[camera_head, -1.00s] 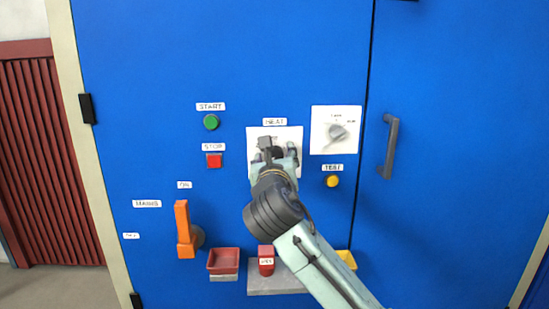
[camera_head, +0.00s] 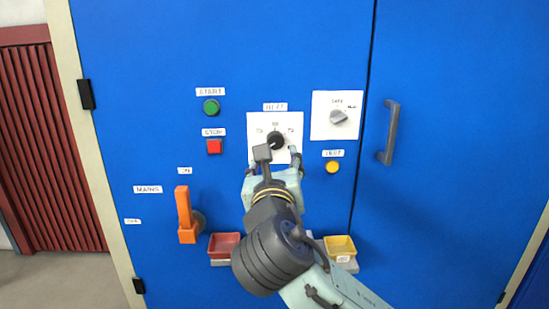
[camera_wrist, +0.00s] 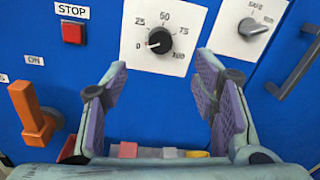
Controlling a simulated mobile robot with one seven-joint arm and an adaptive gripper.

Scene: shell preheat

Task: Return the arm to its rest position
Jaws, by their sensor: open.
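My gripper (camera_head: 275,160) is open and empty in front of the blue cabinet (camera_head: 300,50), just below the black heat knob (camera_head: 276,141) on its white plate. In the wrist view, my gripper's two fingers (camera_wrist: 160,95) stand wide apart, with the heat knob (camera_wrist: 159,40) above and between them, apart from both. The knob's red mark points toward the 0 side of its scale. My arm reaches up from the lower right of the head view.
Around it are a green start button (camera_head: 211,107), red stop button (camera_head: 214,146), grey selector (camera_head: 339,117), yellow test button (camera_head: 332,166) and orange mains handle (camera_head: 185,215). A door handle (camera_head: 390,132) juts out at right. Red (camera_head: 223,245) and yellow (camera_head: 340,246) bins sit below.

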